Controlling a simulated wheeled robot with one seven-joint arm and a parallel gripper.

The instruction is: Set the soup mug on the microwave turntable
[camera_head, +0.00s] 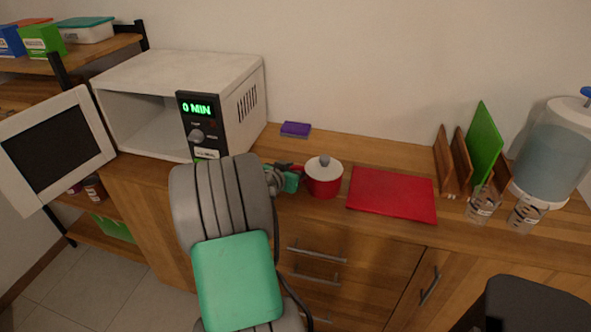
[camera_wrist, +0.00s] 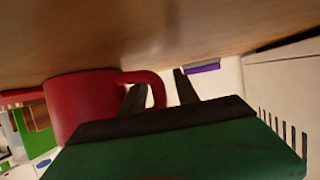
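The red soup mug (camera_head: 322,187), with a white lid and grey knob, stands upright on the counter right of the microwave (camera_head: 190,68). The microwave door is swung wide open to the left; the turntable inside cannot be made out. My gripper (camera_head: 284,179) is just left of the mug, partly hidden by my arm. In the wrist view the mug (camera_wrist: 82,105) is at left with its handle (camera_wrist: 146,78) toward my gripper (camera_wrist: 160,85). My fingers are apart, one on each side of the handle's outer part; contact cannot be told.
The open microwave door (camera_head: 58,148) stands out at left. A purple sponge (camera_head: 295,129) lies behind the mug. A red board (camera_head: 392,195) lies close to its right. Farther right are a rack with a green board (camera_head: 484,145), glasses (camera_head: 483,205) and a water dispenser (camera_head: 552,150).

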